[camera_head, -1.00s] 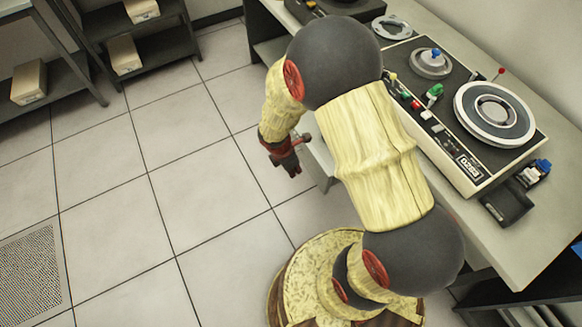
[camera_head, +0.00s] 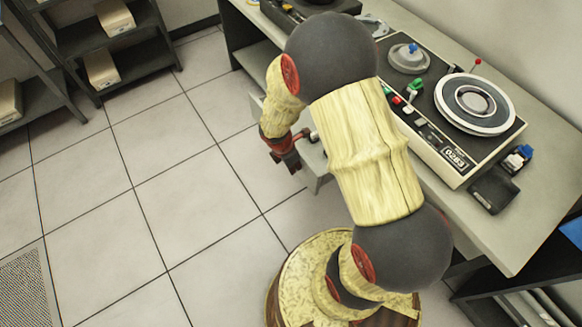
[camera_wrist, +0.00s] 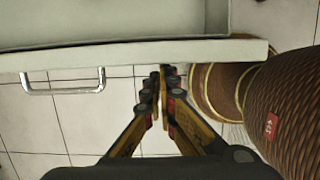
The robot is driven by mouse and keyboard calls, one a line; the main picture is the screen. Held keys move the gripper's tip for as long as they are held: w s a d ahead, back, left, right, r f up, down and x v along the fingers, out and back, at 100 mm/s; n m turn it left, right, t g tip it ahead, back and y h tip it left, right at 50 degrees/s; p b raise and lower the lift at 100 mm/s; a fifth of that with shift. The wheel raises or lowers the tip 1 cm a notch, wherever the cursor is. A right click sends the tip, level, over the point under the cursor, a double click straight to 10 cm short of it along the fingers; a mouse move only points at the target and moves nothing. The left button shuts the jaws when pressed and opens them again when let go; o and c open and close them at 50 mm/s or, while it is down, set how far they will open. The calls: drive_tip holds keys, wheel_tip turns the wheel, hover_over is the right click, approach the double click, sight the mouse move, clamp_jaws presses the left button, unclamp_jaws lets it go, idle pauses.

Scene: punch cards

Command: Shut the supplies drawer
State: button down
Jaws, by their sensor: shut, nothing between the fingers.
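The pale grey drawer stands open under the desk; in the wrist view its front panel (camera_wrist: 200,52) crosses the upper part of the picture, with its hollow inside behind it. A metal bar handle (camera_wrist: 62,90) is on the front, left of my fingers. In the head view part of the drawer (camera_head: 318,172) shows beside my forearm; the rest is hidden by my arm. My gripper (camera_wrist: 160,72) is shut and empty, its fingertips close to the front panel, right of the handle. I cannot tell whether they touch. It also shows in the head view (camera_head: 291,165).
The desk (camera_head: 500,235) carries a tape machine (camera_head: 455,150) with a reel, a black box (camera_head: 494,192) and a blue-and-white item (camera_head: 518,158). Dark shelves (camera_head: 135,65) with boxes stand at the back left. The tiled floor (camera_head: 180,200) on the left is clear.

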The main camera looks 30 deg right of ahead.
drive_tip(key=d+p, duration=0.3)
drive_tip(key=d, duration=0.5)
drive_tip(key=d+p, duration=0.4)
drive_tip(key=d, duration=0.4)
drive_tip(key=w+d+p, duration=0.1)
drive_tip(key=d+p, duration=0.3)
drive_tip(key=d, duration=0.5)
drive_tip(key=shift+d, duration=0.1)
